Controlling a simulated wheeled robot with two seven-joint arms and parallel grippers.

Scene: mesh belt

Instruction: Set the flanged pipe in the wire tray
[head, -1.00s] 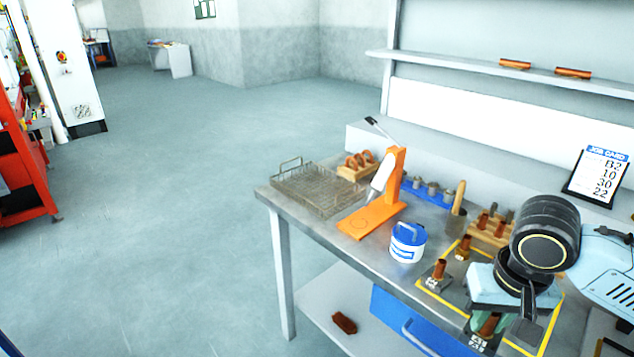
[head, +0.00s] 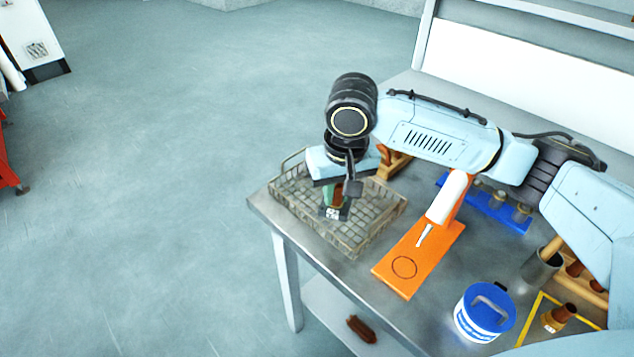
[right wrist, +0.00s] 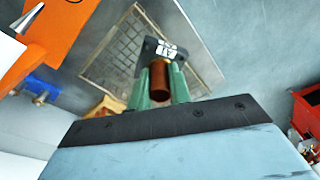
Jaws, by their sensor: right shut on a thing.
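The flanged pipe, a copper-brown tube (right wrist: 160,82) on a dark square flange with a white label (head: 333,213), is held flange-down by my right gripper (head: 335,195). The right gripper's green fingers (right wrist: 160,85) are shut around the tube. The wire tray (head: 368,240), a grey mesh basket with a raised handle, lies at the table's far left corner. The flange is over the inside of the tray in the head view; I cannot tell whether it touches the mesh. In the right wrist view the tray (right wrist: 108,62) lies beyond the flange. My left gripper is not in view.
An orange stand (head: 408,268) with a white tool is right of the tray. A wooden rack (head: 393,165) is close behind the tray. A blue-lidded tub (head: 485,312) and a blue holder (head: 500,208) stand farther right. Another copper-topped part (head: 560,314) stands at lower right.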

